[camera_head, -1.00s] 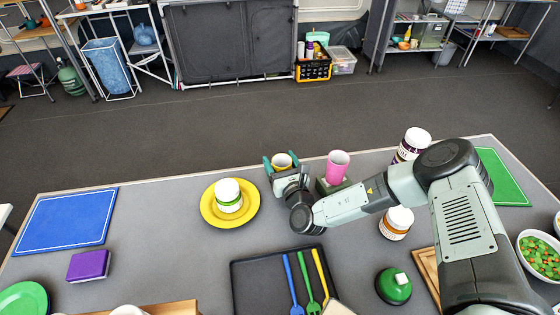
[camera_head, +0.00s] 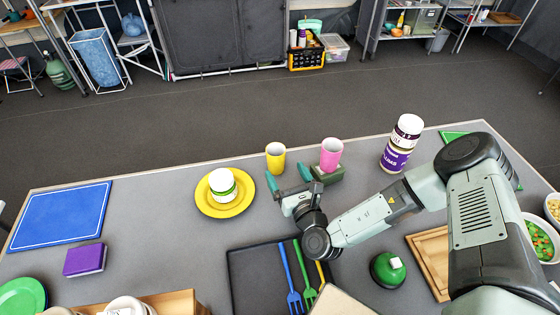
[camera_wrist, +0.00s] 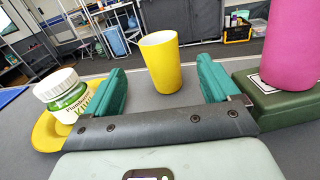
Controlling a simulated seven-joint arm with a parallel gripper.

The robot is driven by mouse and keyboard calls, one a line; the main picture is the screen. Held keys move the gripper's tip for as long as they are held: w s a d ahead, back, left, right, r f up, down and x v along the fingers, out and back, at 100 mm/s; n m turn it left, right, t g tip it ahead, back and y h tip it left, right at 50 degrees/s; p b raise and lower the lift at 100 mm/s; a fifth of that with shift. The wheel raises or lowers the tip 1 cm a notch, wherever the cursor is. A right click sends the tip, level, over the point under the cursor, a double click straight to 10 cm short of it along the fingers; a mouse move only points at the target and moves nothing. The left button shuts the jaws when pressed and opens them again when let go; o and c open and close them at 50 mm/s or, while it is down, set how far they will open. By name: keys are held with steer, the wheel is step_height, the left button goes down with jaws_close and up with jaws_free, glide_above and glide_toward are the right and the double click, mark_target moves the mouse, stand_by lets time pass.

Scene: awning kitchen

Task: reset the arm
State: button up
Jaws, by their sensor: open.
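My gripper (camera_head: 290,184) is open and empty above the grey table, with its green fingers spread wide. In the wrist view the fingers (camera_wrist: 165,92) frame a yellow cup (camera_wrist: 160,62) that stands upright beyond them, not held. The yellow cup (camera_head: 276,158) also shows in the head view, just past the fingertips. A pink cup (camera_head: 331,154) stands on a dark green block (camera_head: 328,175) right of the fingers. A white-lidded jar with a green label (camera_head: 222,184) sits on a yellow plate (camera_head: 241,203) to the left.
A dark tray (camera_head: 245,280) with several forks lies in front of my arm. A purple-labelled jar (camera_head: 393,158) with another on top stands behind it. A green round object (camera_head: 387,271) and wooden board (camera_head: 430,258) are at right. Table between blue mat (camera_head: 62,217) and yellow plate is clear.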

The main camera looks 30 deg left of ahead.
mark_target(273, 148)
steer(key=shift+v, duration=0.95)
steer(key=x, duration=1.2)
steer(key=shift+w+a+f, duration=0.1)
step_height(273, 148, up, 3)
steer(key=shift+f, duration=0.25)
steer(key=shift+r, duration=0.55)
steer(key=shift+f, duration=0.15)
